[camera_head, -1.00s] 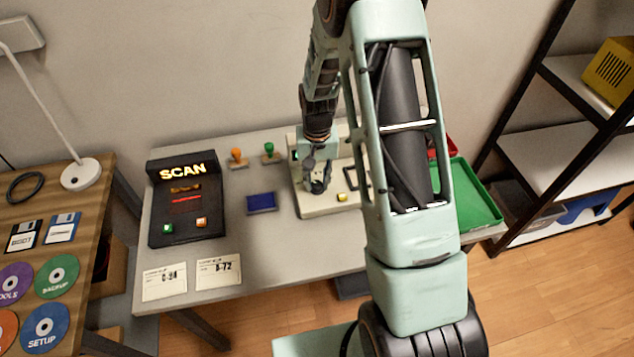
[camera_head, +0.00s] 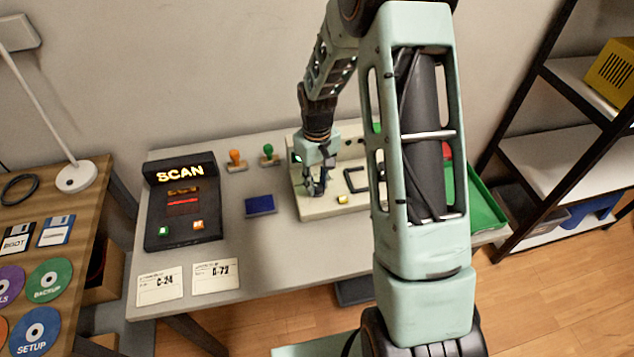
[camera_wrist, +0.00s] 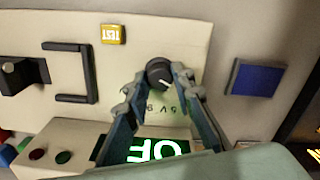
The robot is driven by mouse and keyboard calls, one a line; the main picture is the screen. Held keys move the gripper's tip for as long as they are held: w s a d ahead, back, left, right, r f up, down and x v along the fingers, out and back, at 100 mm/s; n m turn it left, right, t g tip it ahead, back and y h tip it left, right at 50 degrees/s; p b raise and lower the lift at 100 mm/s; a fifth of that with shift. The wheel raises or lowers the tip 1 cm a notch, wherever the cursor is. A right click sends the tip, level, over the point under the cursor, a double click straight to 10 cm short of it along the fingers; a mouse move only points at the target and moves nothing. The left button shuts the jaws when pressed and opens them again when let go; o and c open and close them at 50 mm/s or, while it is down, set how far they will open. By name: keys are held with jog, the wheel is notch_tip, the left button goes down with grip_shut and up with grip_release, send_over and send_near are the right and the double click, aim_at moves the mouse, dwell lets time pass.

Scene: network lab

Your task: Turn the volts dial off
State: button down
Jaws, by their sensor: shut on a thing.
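The dial (camera_wrist: 160,73) is a round black knob with a white pointer mark, on a cream panel (camera_wrist: 185,38) in the wrist view. My gripper (camera_wrist: 157,80) is shut on it, one finger on each side. Small printed marks show on the panel below the knob, partly hidden by the fingers. A lit green display (camera_wrist: 157,150) shows letters like "OF"; my gripper hides part of it. In the head view my gripper (camera_head: 317,187) is down at the left part of the panel (camera_head: 318,211) and hides the dial.
A yellow TEST button (camera_wrist: 112,34) and a black bracket-shaped handle (camera_wrist: 71,98) are beside the dial. A blue pad (camera_head: 260,205) lies left of the panel, with the SCAN box (camera_head: 183,231) beyond. A green tray (camera_head: 486,203) stands at the right, partly behind my arm.

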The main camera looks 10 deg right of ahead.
aim_at(317, 186)
dwell(0.3)
jog(key=c, duration=1.7)
grip_release()
jog(key=shift+o, duration=0.2)
notch_tip(317, 186, up, 12)
